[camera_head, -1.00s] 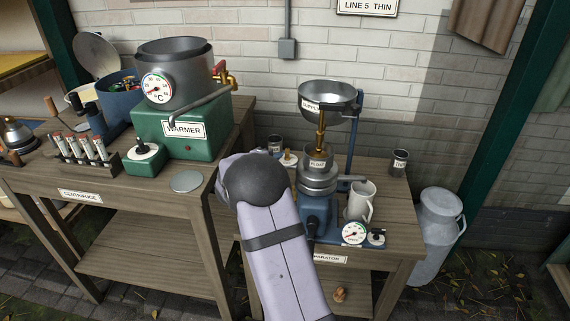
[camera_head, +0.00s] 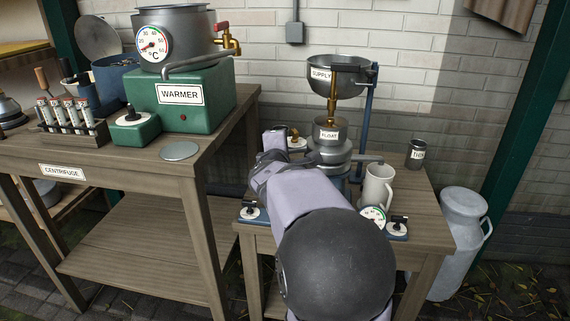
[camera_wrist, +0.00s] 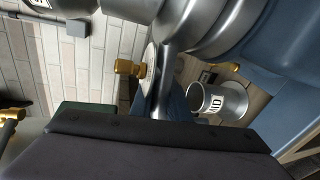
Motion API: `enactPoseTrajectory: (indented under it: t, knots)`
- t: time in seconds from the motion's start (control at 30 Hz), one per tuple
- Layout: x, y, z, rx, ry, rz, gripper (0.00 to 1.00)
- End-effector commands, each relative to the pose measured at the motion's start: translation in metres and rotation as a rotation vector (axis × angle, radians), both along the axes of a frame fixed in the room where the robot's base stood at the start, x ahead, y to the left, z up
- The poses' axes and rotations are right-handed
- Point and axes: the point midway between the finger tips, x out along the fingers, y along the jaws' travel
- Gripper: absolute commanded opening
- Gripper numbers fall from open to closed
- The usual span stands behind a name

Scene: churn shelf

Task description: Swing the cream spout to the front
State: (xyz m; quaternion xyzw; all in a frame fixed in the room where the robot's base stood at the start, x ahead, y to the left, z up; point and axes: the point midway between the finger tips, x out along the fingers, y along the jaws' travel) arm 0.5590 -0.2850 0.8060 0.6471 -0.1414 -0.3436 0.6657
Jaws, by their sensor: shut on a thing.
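The separator (camera_head: 332,155) stands on the right-hand table, with its float bowl (camera_head: 329,134) above metal bowls and a blue body. One spout (camera_head: 367,158) points right, over the white mug (camera_head: 378,187). My gripper (camera_head: 276,158) is at the separator's left side, mostly hidden by my own wrist. In the wrist view, a metal spout (camera_wrist: 169,75) runs from the separator bowls (camera_wrist: 205,25) down to my gripper (camera_wrist: 165,125), which is shut on it. The fingertips and the spout's end are hidden behind the dark gripper body. No label on the spout shows.
A brass-knobbed piece (camera_wrist: 128,67) and a labelled metal cup (camera_wrist: 218,103) are close to the held spout. The supply bowl (camera_head: 338,80) hangs above. The warmer (camera_head: 180,100) stands on the left table. A dial (camera_head: 373,215) sits at the front.

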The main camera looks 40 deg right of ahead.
Motion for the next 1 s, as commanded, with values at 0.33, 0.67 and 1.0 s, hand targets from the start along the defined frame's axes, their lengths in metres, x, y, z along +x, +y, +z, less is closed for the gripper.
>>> enactPoseTrajectory:
  t: [0.33, 0.67, 1.0]
  knots:
    - [-0.016, 0.009, -0.005, -0.004, -0.003, 0.153, 0.00]
    - [-0.029, 0.016, -0.004, -0.001, 0.002, 0.281, 0.00]
    - [-0.035, 0.021, -0.001, -0.004, 0.002, 0.344, 0.00]
